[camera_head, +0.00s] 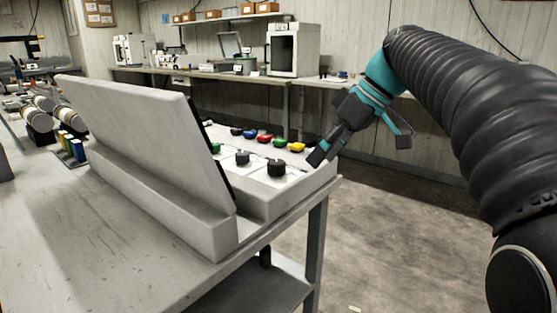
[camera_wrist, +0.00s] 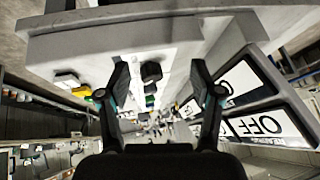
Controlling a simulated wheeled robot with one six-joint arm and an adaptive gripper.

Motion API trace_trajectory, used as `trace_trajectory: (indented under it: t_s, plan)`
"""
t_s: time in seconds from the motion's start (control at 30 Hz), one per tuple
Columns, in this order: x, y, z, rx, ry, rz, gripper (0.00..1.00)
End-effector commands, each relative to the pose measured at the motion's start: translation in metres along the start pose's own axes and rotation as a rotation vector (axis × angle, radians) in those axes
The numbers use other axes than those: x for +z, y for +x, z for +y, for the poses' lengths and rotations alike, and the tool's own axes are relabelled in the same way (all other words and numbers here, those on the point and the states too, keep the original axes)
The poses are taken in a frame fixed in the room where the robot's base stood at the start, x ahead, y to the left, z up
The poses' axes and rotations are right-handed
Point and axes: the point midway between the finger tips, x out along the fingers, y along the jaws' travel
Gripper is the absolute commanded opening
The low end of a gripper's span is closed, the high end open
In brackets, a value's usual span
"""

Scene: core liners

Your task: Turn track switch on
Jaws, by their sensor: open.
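A light grey control console (camera_head: 290,190) stands on the table and carries two black knobs, a nearer one (camera_head: 276,168) and a farther one (camera_head: 242,157). Neither is labelled legibly, so I cannot tell which is the track switch. My gripper (camera_head: 362,147) is open and empty at the console's right end, its lower finger close to the panel edge. In the wrist view, one black knob (camera_wrist: 151,72) appears between the spread fingertips (camera_wrist: 160,67), apart from both. The display screens (camera_wrist: 262,125) read "OFF", seen at a slant.
Red, green, yellow and blue buttons (camera_head: 265,138) line the console's back. The raised display housing (camera_head: 150,135) blocks the view of its own screens. A back bench (camera_head: 225,75) holds equipment.

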Motion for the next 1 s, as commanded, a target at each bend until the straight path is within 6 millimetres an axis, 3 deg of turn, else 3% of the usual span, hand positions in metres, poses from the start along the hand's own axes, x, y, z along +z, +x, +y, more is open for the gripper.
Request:
trace_trajectory:
  t_s: [0.1, 0.2, 0.4, 0.57, 0.77, 1.0]
  plan:
    - [-0.029, -0.013, 0.023, -0.091, -0.178, 0.043, 0.65]
    - [-0.045, -0.021, 0.036, -0.156, -0.329, 0.084, 0.65]
    - [-0.060, -0.031, 0.053, -0.240, -0.556, 0.146, 0.65]
    - [-0.063, -0.033, 0.057, -0.264, -0.631, 0.168, 0.65]
    - [-0.065, -0.019, 0.052, -0.268, -0.641, 0.171, 0.65]
    - [-0.066, 0.021, 0.040, -0.268, -0.641, 0.169, 0.65]
